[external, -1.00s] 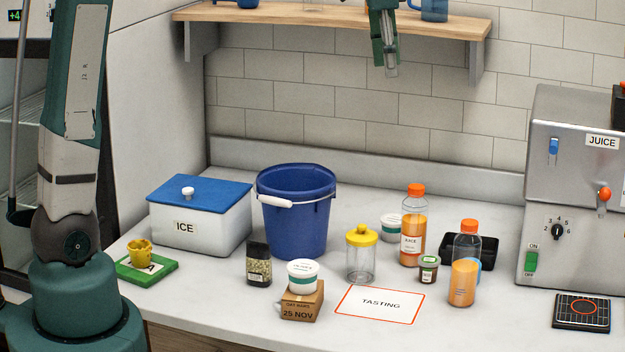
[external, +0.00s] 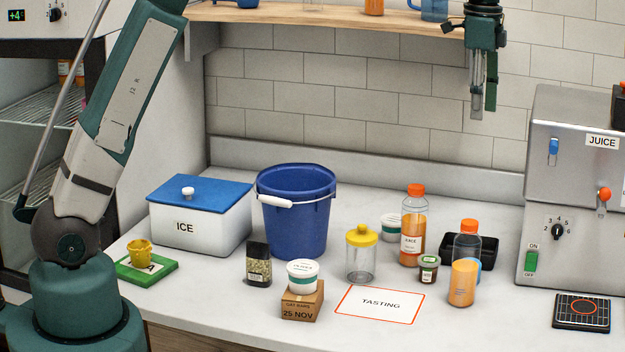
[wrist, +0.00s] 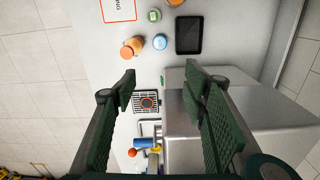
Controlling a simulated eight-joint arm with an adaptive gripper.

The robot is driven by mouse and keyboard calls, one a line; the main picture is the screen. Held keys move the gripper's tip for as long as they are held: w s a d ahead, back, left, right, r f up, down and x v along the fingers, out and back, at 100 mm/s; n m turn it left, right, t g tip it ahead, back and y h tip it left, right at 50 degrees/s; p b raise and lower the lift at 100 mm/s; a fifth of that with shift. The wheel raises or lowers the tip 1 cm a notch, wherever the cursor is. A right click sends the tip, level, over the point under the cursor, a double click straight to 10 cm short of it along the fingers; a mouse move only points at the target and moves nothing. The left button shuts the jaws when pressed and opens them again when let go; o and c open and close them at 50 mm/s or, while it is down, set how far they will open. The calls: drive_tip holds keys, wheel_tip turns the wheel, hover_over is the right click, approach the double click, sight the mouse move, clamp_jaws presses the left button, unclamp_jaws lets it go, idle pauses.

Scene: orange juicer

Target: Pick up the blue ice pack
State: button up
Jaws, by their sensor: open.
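I cannot make out a blue ice pack for certain in either view. A small light-blue shape (external: 478,265) shows partly behind the orange juice container at the right of the counter; I cannot tell what it is. Blue also shows low in the wrist view as a small blue piece (wrist: 147,143) beyond the burner-like pad, too small to identify. My gripper (external: 483,105) hangs high above the counter, in front of the tiled wall, fingers down. In the wrist view my gripper (wrist: 160,83) is open, with nothing between its fingers.
A blue bucket (external: 295,225) and ice box (external: 200,225) are farther left. The wooden shelf (external: 330,17) is at the back.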

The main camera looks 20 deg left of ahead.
drive_tip(key=f, duration=2.2)
drive_tip(key=d+f, duration=0.1)
drive_tip(key=f, duration=1)
drive_tip(key=shift+s+f, duration=0.1)
drive_tip(key=shift+f, duration=0.35)
drive_tip(key=shift+f, duration=0.1)
drive_tip(key=shift+f, duration=1.15)
drive_tip(key=shift+f, duration=0.1)
drive_tip(key=shift+f, duration=2.5)
drive_tip(key=shift+c, duration=0.7)
drive_tip(key=c, duration=0.6)
